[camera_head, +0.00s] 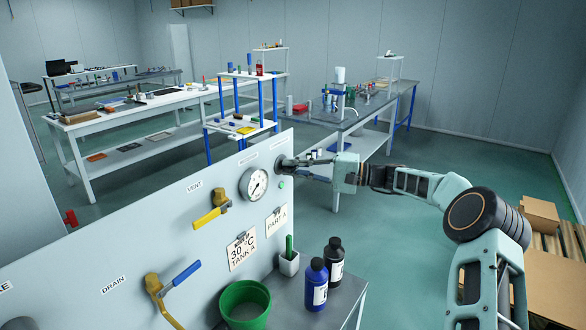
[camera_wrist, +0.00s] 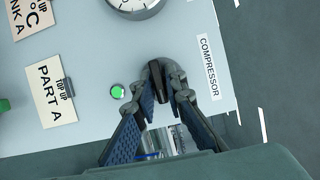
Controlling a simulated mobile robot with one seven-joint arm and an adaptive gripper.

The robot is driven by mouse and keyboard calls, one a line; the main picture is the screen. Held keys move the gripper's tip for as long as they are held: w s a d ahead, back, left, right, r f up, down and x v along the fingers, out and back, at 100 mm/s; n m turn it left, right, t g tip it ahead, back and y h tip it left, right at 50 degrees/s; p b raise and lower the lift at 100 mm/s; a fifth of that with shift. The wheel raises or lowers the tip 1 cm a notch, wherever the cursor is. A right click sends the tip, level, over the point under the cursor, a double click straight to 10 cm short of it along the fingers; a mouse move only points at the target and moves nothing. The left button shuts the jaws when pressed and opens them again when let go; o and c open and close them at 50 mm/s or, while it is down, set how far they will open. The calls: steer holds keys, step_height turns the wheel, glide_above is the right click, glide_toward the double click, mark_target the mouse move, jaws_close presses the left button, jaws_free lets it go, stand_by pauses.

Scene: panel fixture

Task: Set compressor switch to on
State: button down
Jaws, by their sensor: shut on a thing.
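The compressor switch is a dark knob (camera_wrist: 157,80) on the pale panel (camera_wrist: 95,125), beside the white COMPRESSOR label (camera_wrist: 208,67). In the wrist view its bar lies roughly along the label's length. My gripper (camera_wrist: 167,85) is shut on the knob, one finger on each side; the fingers hide part of its base. A bright green round lamp or button (camera_wrist: 117,91) sits near the switch and also shows in the head view (camera_head: 281,184).
A pressure gauge (camera_head: 254,184) sits close left of my gripper. Tags (camera_head: 276,224) hang below. A shelf holds a green bucket (camera_head: 245,304) and bottles (camera_head: 316,284).

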steer(key=c, duration=2)
jaws_free()
steer(key=shift+c, duration=0.2)
steer(key=s+d, duration=0.2)
steer(key=d, duration=1)
steer(key=shift+s, duration=0.15)
